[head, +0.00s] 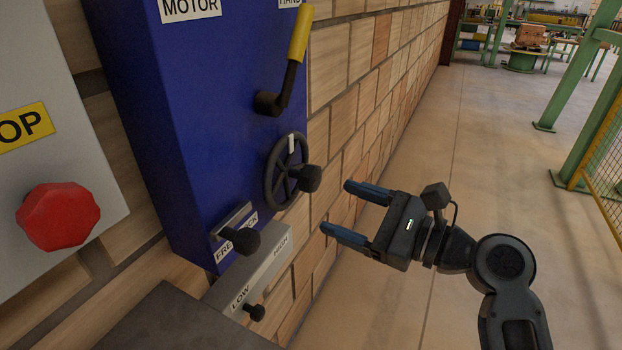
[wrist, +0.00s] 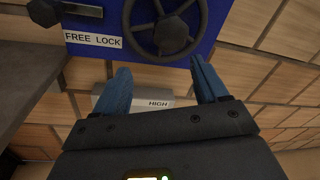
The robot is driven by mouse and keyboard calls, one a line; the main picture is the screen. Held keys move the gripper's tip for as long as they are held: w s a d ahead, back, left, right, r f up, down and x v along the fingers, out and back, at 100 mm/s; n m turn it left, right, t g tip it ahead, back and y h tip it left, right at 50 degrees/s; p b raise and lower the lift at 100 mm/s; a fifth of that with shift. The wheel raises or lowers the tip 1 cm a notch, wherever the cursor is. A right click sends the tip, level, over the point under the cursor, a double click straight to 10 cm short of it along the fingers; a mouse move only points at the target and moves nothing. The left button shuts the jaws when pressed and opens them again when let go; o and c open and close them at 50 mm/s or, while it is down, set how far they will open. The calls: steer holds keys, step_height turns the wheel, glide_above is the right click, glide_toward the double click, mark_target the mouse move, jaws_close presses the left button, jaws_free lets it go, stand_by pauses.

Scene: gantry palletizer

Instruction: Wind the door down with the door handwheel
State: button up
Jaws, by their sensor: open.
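The door handwheel (head: 287,170) is a dark spoked wheel with a black knob (head: 310,178) and a white mark at its rim. It is mounted on the blue box (head: 205,130) on the wall. In the wrist view the handwheel (wrist: 166,28) is at the top, beyond the fingers. My gripper (head: 344,209) is open and empty, its blue fingers pointing at the wheel from the right, apart from it. A FREE/LOCK knob (head: 240,240) sits below and left of the wheel; it also shows in the wrist view (wrist: 44,12).
A yellow-handled lever (head: 293,62) sticks out above the wheel, near the MOTOR and HAND labels. A grey LOW/HIGH box (head: 262,265) with a small knob lies below. A red stop button (head: 58,216) is at left. Floor to the right is clear before green posts (head: 570,80).

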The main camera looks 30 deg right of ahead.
mark_target(317, 179)
steer(key=shift+w+a+r+g+y, duration=0.15)
steer(key=shift+w+a+r+y, duration=0.3)
steer(key=shift+w, duration=0.7)
steer(key=shift+w+a+r+g+y, duration=0.15)
steer(key=shift+w+a+r, duration=0.45)
steer(key=shift+w, duration=0.6)
steer(key=shift+w+a+r+g+y, duration=0.1)
steer(key=shift+w+a+r+y, duration=0.4)
steer(key=shift+w, duration=0.65)
steer(key=c, duration=1)
steer(key=shift+o, duration=0.2)
